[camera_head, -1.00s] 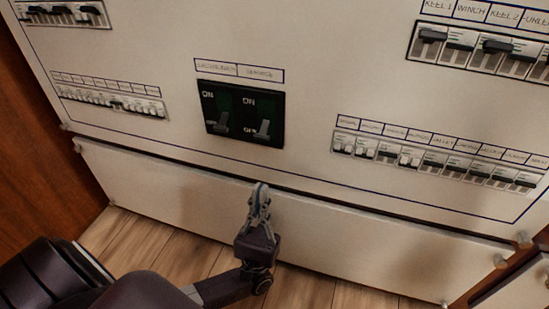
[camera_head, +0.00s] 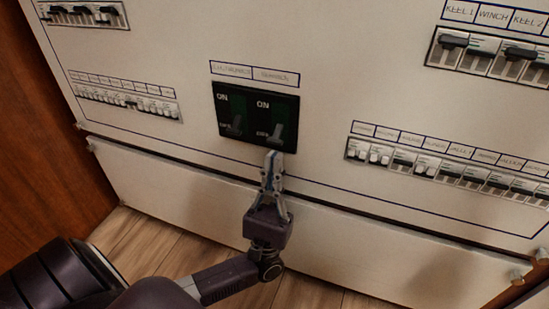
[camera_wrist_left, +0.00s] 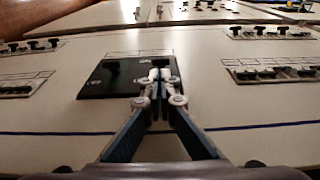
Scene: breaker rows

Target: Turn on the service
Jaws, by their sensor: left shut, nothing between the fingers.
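The black switch plate (camera_head: 256,118) sits mid-panel, with two levers and ON marks at their tops. The right lever (camera_head: 277,134), under the label that reads like service (camera_head: 275,77), is down at the lower mark. The left lever (camera_head: 235,125) is also down. My left gripper (camera_head: 273,158) is shut and empty, its tips just below the right lever; I cannot tell if they touch it. In the left wrist view the shut fingertips (camera_wrist_left: 161,72) overlap the right half of the black plate (camera_wrist_left: 108,80) and hide most of that lever. My right gripper is not in view.
Breaker rows sit at lower left (camera_head: 128,102), upper left (camera_head: 84,14), lower right (camera_head: 445,170) and upper right (camera_head: 495,57). A wooden wall (camera_head: 40,140) stands at left, and the floor (camera_head: 165,245) lies below.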

